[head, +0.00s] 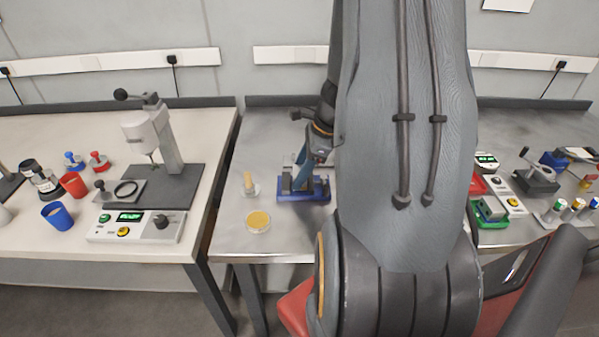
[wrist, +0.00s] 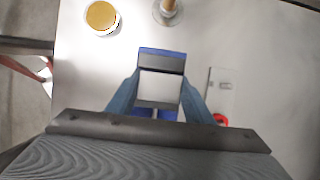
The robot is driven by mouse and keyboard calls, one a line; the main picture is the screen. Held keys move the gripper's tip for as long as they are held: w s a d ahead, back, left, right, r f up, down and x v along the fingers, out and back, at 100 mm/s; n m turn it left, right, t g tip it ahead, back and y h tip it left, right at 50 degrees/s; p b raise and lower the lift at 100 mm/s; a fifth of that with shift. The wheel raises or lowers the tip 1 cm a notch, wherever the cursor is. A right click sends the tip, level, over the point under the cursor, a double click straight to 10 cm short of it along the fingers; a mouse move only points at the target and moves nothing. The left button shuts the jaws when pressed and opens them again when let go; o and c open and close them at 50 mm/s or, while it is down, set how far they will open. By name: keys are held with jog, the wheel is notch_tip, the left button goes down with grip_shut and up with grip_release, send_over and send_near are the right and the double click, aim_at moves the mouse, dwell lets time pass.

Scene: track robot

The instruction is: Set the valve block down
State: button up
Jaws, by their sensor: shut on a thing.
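The valve block (wrist: 160,86) is a grey block between the two blue-grey fingers of my gripper (wrist: 159,92) in the wrist view. My gripper (head: 301,178) is shut on it and points down at the steel table. A blue base (head: 306,196) shows under the block in the head view, and its blue edge (wrist: 162,51) shows beyond the block in the wrist view. I cannot tell whether the base is part of the block or a separate holder, or whether a small gap remains below. My arm hides part of the right side.
On the steel table (head: 228,228), a yellow-topped round dish (head: 258,221) and a small stand with a tan knob (head: 249,184) are left of the block. A flat grey plate (wrist: 222,88) and a red round thing (wrist: 221,120) lie right in the wrist view.

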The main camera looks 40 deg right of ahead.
jog(key=shift+f, duration=0.2)
jog(key=shift+f, duration=0.15)
jog(key=o, duration=1.3)
jog(key=shift+c, duration=0.2)
